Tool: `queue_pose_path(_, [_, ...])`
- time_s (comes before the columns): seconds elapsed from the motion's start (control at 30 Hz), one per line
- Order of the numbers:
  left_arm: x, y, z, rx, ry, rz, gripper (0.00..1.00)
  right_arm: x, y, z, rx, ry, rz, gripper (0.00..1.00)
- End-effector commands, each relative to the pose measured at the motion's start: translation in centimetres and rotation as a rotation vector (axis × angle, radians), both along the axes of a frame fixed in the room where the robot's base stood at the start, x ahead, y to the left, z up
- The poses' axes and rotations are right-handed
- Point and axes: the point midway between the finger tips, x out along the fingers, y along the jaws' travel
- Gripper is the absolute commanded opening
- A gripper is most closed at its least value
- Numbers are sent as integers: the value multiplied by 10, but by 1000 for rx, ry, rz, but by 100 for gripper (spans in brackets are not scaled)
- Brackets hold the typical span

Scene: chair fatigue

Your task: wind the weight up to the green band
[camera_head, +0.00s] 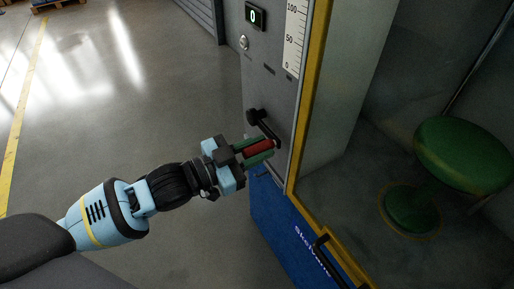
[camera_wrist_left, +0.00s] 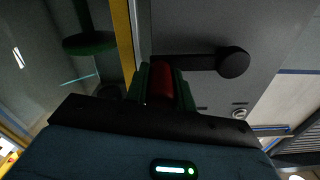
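The crank has a black arm (camera_head: 263,127) on the grey machine panel and a red handle (camera_head: 258,147). My left gripper (camera_head: 258,150) has its green fingers on both sides of the red handle and appears shut on it. In the left wrist view, the red handle (camera_wrist_left: 162,82) lies between the fingers, and the crank arm (camera_wrist_left: 195,62) runs right to its black hub (camera_wrist_left: 233,62). I see no green band, and cannot identify the weight. My right gripper is out of view.
A small display (camera_head: 254,16) reads 0. Yellow-edged glass closes off a chamber holding a round green seat (camera_head: 462,155) and a green disc (camera_head: 410,208) on its floor. A blue lower cabinet (camera_head: 285,230) stands under the panel. The floor (camera_head: 130,110) left of it is clear.

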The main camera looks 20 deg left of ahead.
Motion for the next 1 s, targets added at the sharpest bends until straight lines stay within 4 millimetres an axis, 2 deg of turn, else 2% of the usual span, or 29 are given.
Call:
queue_pose_path(0.07, [0,0,0,0,0,-1,0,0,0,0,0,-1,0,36])
queue_pose_path(0.27, [0,0,-1,8,-5,-1,0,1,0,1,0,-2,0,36])
queue_pose_path(0.6, [1,2,-28,211,-157,0,0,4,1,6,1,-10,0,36])
queue_pose_path(0.9, [1,2,-32,224,-163,0,0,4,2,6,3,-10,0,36])
queue_pose_path(0.93, [1,2,-32,224,-162,0,27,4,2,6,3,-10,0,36])
queue_pose_path(1.0, [1,2,-31,223,-163,0,36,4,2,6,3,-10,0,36])
